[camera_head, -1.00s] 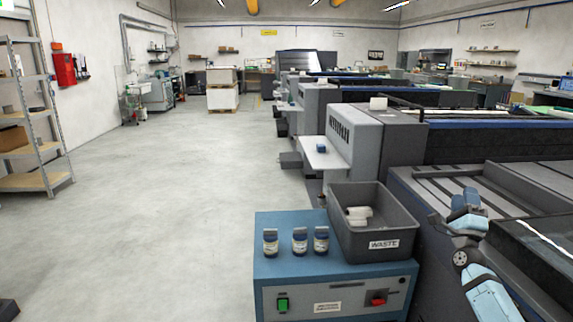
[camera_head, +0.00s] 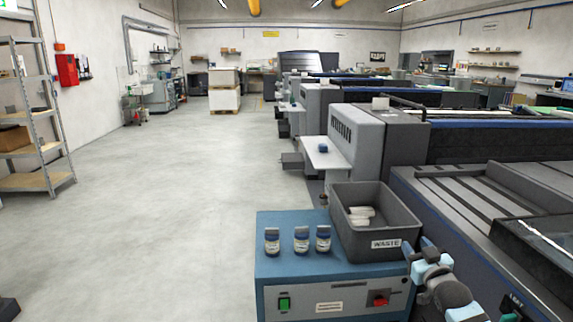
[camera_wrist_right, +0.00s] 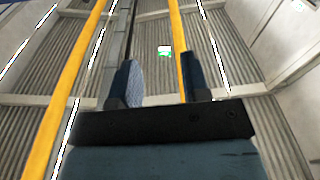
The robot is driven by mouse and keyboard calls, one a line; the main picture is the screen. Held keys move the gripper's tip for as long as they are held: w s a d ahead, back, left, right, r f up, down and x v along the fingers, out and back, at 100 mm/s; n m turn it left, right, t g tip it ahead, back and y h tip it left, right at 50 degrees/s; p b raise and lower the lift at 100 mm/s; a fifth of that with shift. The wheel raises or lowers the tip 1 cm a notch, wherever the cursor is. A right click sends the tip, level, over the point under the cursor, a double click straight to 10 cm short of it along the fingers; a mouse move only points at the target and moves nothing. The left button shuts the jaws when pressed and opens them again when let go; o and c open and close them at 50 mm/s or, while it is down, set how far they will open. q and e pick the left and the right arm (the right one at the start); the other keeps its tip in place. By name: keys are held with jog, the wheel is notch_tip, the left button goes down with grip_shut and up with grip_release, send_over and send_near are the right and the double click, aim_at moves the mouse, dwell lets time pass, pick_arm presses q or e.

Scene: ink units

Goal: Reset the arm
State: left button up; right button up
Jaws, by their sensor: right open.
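My right gripper (camera_head: 420,250) is at the lower right of the head view, beside the front right corner of the blue cabinet. Its jaws also show in the right wrist view (camera_wrist_right: 158,76), with two blue fingers apart and nothing between them. Beyond the fingers is the ribbed ceiling with yellow beams, so the gripper points upward. My right arm comes in from the bottom right edge, with light blue and dark parts. My left gripper and left arm are not in view.
A blue cabinet (camera_head: 330,277) bears several bottles, among them a front bottle (camera_head: 301,240), and a grey waste bin (camera_head: 378,243) holding white pieces. Grey printing machines (camera_head: 460,215) line the right. A shelf rack (camera_head: 38,120) stands left. The floor between is clear.

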jog(key=s+a+f+n+g+y+b, duration=0.1)
jog(key=s+a+f+y, duration=0.15)
jog(key=s+a, duration=0.65)
jog(key=s+a+f+y+b, duration=0.15)
jog(key=s+a+f, duration=0.35)
jog(key=s, duration=0.5)
pick_arm(q)
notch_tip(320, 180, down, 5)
jog(key=b, duration=0.2)
pick_arm(e)
jog(key=s+a+r+m+y, duration=0.1)
jog(key=s+a+r, duration=0.25)
jog(key=s, duration=0.55)
jog(key=s+a+r+y, duration=0.2)
jog(key=s+a, duration=0.3)
jog(key=s, duration=0.5)
pick_arm(q)
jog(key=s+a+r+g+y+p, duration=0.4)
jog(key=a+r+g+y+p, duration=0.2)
jog(key=p, duration=3.2)
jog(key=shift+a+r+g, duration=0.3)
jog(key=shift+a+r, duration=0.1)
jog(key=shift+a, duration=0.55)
pick_arm(e)
jog(key=s+d+r+g+h, duration=0.4)
jog(key=d+r+g+h, duration=0.2)
jog(key=d+r, duration=0.1)
jog(key=shift+d+g, duration=0.4)
jog(key=shift+d, duration=0.3)
